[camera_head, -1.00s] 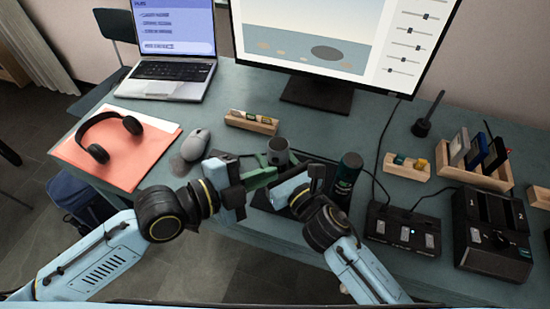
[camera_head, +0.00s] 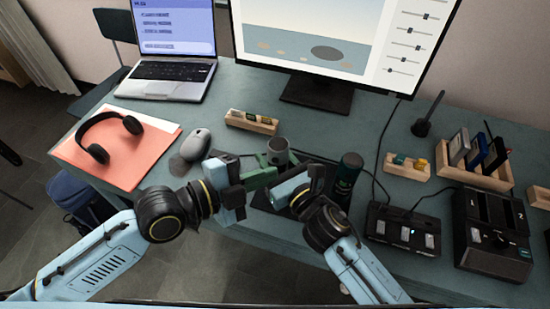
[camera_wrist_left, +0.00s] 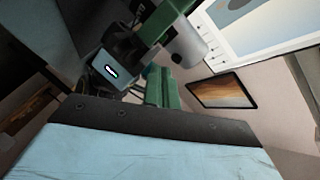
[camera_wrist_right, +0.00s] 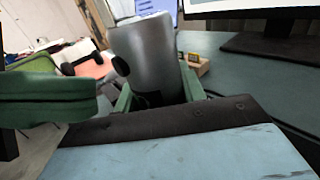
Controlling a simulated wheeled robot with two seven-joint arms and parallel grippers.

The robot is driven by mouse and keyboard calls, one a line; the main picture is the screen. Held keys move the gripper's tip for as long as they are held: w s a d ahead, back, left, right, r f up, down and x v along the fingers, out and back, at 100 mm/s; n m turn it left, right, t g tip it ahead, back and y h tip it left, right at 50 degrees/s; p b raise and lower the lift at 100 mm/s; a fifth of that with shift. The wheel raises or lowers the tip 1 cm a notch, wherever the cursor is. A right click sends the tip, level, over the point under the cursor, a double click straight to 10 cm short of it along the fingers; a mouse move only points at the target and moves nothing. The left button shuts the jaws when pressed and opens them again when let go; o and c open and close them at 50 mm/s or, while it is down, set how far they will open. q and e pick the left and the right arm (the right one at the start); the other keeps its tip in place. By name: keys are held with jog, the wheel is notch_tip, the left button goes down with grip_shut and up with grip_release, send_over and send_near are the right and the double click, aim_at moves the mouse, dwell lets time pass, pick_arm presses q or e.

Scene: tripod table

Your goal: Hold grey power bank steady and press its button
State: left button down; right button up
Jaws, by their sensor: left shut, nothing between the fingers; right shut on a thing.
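The grey power bank (camera_wrist_right: 147,50) is an upright cylinder with a round black button (camera_wrist_right: 121,66) on its left side in the right wrist view. It shows small in the head view (camera_head: 278,153) and partly in the left wrist view (camera_wrist_left: 188,45). My right gripper (camera_wrist_right: 158,98) is shut on its lower part. My left gripper (camera_head: 268,174) is shut and empty, close beside the power bank. In the right wrist view, its green fingers (camera_wrist_right: 88,95) come in from the left, apart from the button in the picture. Contact cannot be told from the other views.
A dark green-labelled cylinder (camera_head: 347,177) stands close to my right gripper. A black switch box (camera_head: 404,228) and a dock (camera_head: 490,235) stand to the right. A mouse (camera_head: 195,145), headphones (camera_head: 98,153) and a wooden block (camera_head: 251,122) lie left and behind.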

dwell(0.7)
pick_arm(q)
jog(key=shift+w+d, duration=0.1)
jog(key=shift+w, duration=0.3)
jog(key=shift+w, duration=0.35)
dwell(0.6)
jog(key=shift+s, duration=0.75)
jog(key=s, duration=0.2)
jog(key=s+a, duration=0.1)
jog(key=s, duration=0.2)
jog(key=shift+a, duration=0.2)
dwell(0.6)
